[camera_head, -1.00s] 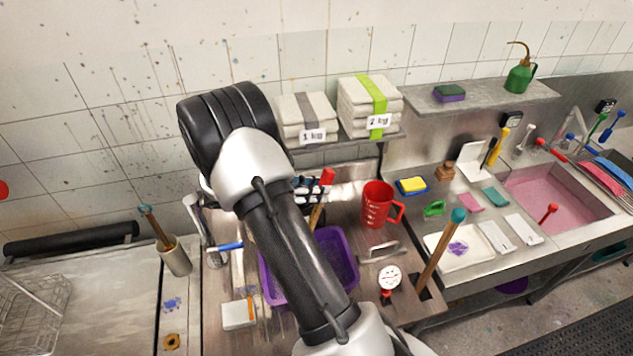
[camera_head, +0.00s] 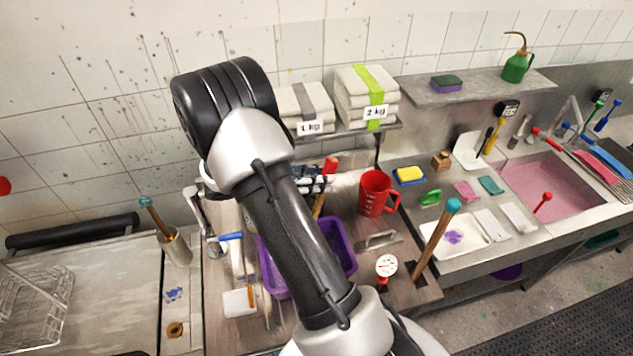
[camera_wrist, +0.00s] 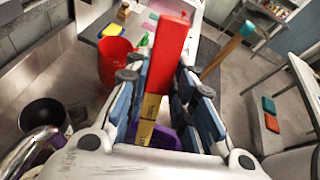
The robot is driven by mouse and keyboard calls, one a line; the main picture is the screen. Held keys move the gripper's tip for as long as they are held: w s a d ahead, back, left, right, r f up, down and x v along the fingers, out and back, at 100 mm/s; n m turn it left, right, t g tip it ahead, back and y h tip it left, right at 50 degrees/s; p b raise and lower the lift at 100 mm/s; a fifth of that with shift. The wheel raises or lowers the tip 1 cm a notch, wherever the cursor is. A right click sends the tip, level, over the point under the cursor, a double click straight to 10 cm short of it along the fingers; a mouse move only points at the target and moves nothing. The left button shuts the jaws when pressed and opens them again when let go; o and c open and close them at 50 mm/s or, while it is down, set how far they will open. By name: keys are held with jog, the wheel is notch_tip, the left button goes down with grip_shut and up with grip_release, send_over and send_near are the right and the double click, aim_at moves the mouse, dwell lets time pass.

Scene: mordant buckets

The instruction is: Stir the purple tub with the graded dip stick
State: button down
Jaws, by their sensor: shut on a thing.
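The graded dip stick has a red top (camera_wrist: 170,52) and a flat wooden shaft with dark marks. My gripper (camera_wrist: 158,100) is shut on its shaft, with the red end sticking up between the fingers in the wrist view. The red top also shows in the head view (camera_head: 330,165), with some wood below it. The purple tub (camera_head: 346,250) stands on the steel bench under my arm, which hides its middle. A bit of the tub shows beyond the fingers in the wrist view (camera_wrist: 167,139). The stick's lower end is hidden, so I cannot tell whether it is in the tub.
A red jug (camera_head: 375,195) stands right of the tub. A teal-topped wooden stick (camera_head: 436,240) and a round dial (camera_head: 386,266) are at the right front. A blue-handled tool (camera_head: 234,250) lies left. Folded stacks (camera_head: 366,95) sit on a shelf behind.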

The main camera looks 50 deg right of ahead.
aim_at(329, 158)
jog(key=shift+s+d+r+p, duration=0.1)
jog(key=shift+d+r+p, duration=0.6)
jog(key=shift+r, duration=0.6)
jog(key=shift+w+d+r+p, duration=0.1)
jog(key=shift+d+r+p, duration=0.3)
jog(key=shift+r+p, duration=0.75)
jog(key=shift+s+d+r+p, duration=0.1)
jog(key=shift+d+r+p, duration=0.5)
jog(key=shift+r, duration=0.85)
notch_tip(329, 158, up, 6)
jog(key=p, duration=0.4)
jog(key=shift+f, duration=0.2)
jog(key=shift+r, duration=2.65)
jog(key=shift+a, duration=0.1)
